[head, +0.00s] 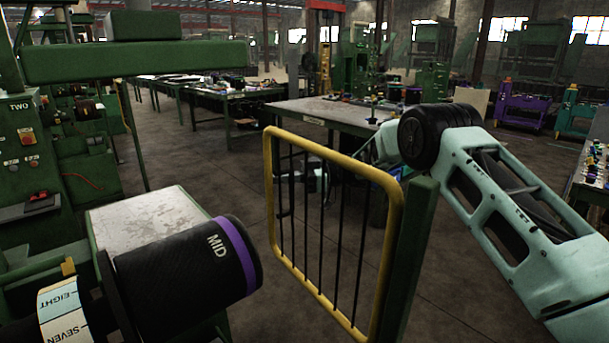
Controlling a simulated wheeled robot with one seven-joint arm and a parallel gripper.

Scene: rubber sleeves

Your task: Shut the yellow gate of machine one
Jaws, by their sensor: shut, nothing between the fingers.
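The yellow gate (394,232) is a rounded yellow frame with thin black upright bars, in the middle of the head view. Its near side stands against a green post (413,262). Its far upright edge stands free, with floor showing between it and the machine at the left. No label "one" is readable. My arm comes in from the right and bends down behind the gate. My gripper (316,181) is partly seen through the bars, on the gate's far side, and looks shut and empty. Whether it touches the gate cannot be told.
A black roller (185,268) marked MID, with a purple band, juts out at the lower left, beside a pale metal block (150,230). A green machine marked TWO (20,150) stands behind. A worktable (330,113) stands beyond the gate. Open floor lies between roller and gate.

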